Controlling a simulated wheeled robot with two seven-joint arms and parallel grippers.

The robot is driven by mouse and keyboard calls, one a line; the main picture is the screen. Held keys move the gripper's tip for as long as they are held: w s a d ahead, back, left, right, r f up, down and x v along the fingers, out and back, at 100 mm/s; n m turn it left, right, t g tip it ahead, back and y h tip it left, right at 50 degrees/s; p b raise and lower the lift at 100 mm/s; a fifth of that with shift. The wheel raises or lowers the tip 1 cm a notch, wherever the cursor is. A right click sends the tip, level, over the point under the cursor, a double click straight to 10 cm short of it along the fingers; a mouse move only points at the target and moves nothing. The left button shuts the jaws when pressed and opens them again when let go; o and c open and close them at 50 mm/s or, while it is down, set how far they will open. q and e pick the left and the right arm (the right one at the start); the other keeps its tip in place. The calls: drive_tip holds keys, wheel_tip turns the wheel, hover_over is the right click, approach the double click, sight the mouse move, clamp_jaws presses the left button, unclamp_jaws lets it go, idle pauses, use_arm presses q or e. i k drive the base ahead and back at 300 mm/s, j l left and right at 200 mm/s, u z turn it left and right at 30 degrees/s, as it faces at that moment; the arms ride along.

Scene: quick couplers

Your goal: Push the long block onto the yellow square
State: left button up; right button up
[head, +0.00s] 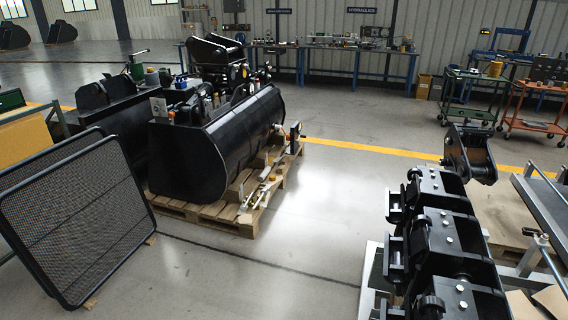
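I see no long block and no yellow square in the head view. Neither of my grippers nor my arms can be made out in it. The only flat yellow marking is a long stripe (372,149) painted across the floor, which is a line and not a square.
A large black bucket (225,150) rests on a wooden pallet (222,213) at centre left. Black mesh panels (70,220) lean at the left. Black couplers (440,235) stand at the right. Tool carts (535,127) and benches (330,48) are behind. The middle floor is clear.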

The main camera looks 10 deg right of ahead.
sight(285, 160)
drive_tip(key=u, duration=0.2)
drive_tip(key=i+j, duration=0.15)
drive_tip(key=j, duration=0.25)
drive_tip(key=i+j+z, duration=0.1)
drive_tip(key=j, duration=0.3)
drive_tip(key=i+j, duration=0.2)
drive_tip(key=j, duration=0.2)
drive_tip(key=i+j+z, duration=0.1)
drive_tip(key=i+z, duration=0.15)
drive_tip(key=i, duration=0.2)
drive_tip(key=i+j+z, duration=0.2)
drive_tip(key=i, duration=0.25)
drive_tip(key=i+j+z, duration=0.25)
drive_tip(key=i, duration=0.2)
drive_tip(key=i+j+z, duration=0.1)
drive_tip(key=i+z, duration=0.2)
drive_tip(key=i, duration=1.35)
drive_tip(key=i+j+z, duration=0.1)
drive_tip(key=i+z, duration=0.35)
drive_tip(key=i, duration=1.25)
drive_tip(key=i+u, duration=0.4)
drive_tip(key=i+l+u, duration=0.1)
drive_tip(key=i+u, duration=0.3)
drive_tip(key=i+l+u, duration=0.15)
drive_tip(key=u, duration=0.25)
drive_tip(key=i+l+u, duration=0.45)
drive_tip(key=k+j, duration=0.1)
